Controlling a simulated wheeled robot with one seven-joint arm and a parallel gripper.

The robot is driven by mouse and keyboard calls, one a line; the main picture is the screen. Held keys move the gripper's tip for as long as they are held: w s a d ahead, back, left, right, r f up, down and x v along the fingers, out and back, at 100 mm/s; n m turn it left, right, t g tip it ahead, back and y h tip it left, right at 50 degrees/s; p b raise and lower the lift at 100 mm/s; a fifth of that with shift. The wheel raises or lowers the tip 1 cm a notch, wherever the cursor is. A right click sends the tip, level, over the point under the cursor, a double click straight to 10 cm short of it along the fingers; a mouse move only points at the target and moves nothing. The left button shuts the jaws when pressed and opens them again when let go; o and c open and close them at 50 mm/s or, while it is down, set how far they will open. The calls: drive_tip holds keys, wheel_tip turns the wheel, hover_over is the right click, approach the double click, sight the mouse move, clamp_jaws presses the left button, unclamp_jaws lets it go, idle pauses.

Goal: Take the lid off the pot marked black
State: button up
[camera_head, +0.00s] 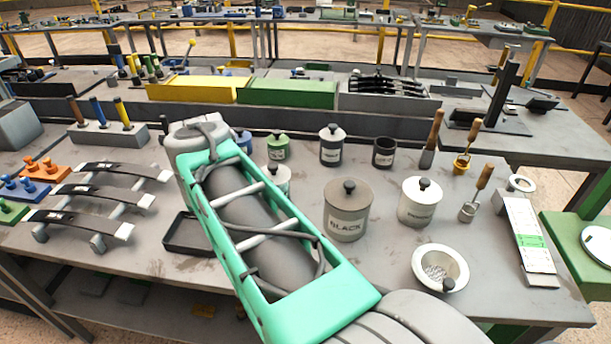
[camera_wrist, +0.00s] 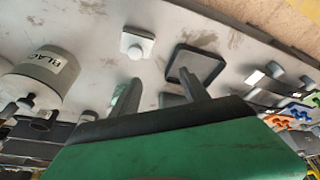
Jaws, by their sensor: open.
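The pot marked BLACK (camera_head: 347,222) is a grey-brown cylinder standing upright on the workbench, right of my arm in the head view. Its lid (camera_head: 348,190), with a dark knob on top, sits on it. The same pot (camera_wrist: 40,78) shows at the left of the wrist view, appearing upside down with its label readable in part. My gripper (camera_wrist: 157,80) is open and empty, its two fingers apart. The pot is off to the left of the fingers, not between them. In the head view my own arm hides the gripper's fingers.
Smaller pots (camera_head: 332,147) stand behind. A shallow black tray (camera_head: 186,236) lies left of my arm; it also shows beyond the fingers in the wrist view (camera_wrist: 207,67).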

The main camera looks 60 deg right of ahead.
drive_tip(key=s+d+r+m+g+h+b, duration=0.1)
drive_tip(key=s+d+m, duration=0.25)
drive_tip(key=d, duration=0.45)
drive_tip(key=s+d+r+m+g+h+b, duration=0.1)
drive_tip(key=s+d+r+m, duration=0.2)
drive_tip(key=d, duration=0.5)
drive_tip(key=m+b, duration=0.1)
drive_tip(key=m, duration=0.3)
approach(350, 183)
drive_tip(key=w+f, duration=0.1)
drive_tip(key=shift+g, duration=0.3)
drive_tip(key=x, duration=0.7)
drive_tip(key=shift+s+d+r, duration=0.1)
drive_tip(key=shift+s, duration=0.15)
drive_tip(key=shift+w+d+f, duration=0.1)
drive_tip(key=shift+d+f, duration=0.1)
drive_tip(key=shift+f, duration=0.2)
drive_tip(key=shift+c, duration=0.3)
clamp_jaws()
drive_tip(key=shift+r, duration=0.1)
